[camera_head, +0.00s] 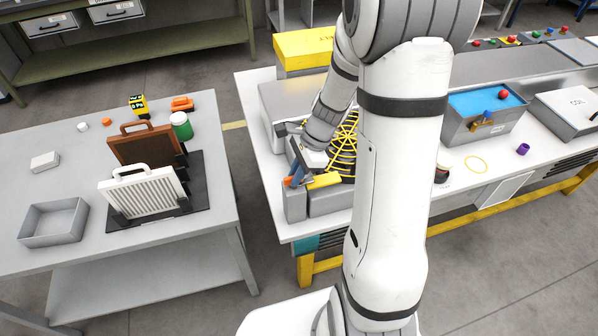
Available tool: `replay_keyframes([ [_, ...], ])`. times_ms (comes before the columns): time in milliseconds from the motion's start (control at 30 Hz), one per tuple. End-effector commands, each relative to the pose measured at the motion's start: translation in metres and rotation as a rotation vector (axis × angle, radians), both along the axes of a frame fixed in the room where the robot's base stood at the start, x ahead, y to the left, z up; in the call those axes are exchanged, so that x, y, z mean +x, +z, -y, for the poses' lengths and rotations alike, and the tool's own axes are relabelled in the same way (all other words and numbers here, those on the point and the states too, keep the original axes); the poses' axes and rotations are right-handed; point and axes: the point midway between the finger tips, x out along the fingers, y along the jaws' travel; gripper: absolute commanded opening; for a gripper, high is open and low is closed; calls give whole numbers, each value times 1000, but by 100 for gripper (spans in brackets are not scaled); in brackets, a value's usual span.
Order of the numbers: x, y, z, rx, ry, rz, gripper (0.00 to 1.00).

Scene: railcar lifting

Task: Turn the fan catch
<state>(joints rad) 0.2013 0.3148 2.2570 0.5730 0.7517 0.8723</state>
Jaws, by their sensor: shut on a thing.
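The fan unit, with its yellow round grille (343,138), stands on the white bench behind my arm, which hides its right part. My gripper (296,178) is at the lower left of the grille, beside a yellow bar (324,181) on a grey block. It is shut on a small part with a little orange showing at the fingertips. This seems to be the fan catch, but the gripper covers most of it and its turn angle cannot be made out.
On the left table (50,213) are a grey tray (33,237), a white ribbed panel (146,194), a brown panel (140,148) and a green jar (182,129). A yellow box (301,47) stands behind the fan unit. A blue-lined bin (470,128) stands right of my arm.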

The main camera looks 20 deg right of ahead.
Motion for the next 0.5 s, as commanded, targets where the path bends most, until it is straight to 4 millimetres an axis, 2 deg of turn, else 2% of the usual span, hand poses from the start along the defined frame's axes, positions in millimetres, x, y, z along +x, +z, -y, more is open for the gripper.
replay_keyframes([
  [267, 1, -1, -3, 4, 171, -4, 0],
  [500, 2, -1, -4, 4, 396, -4, 0],
])
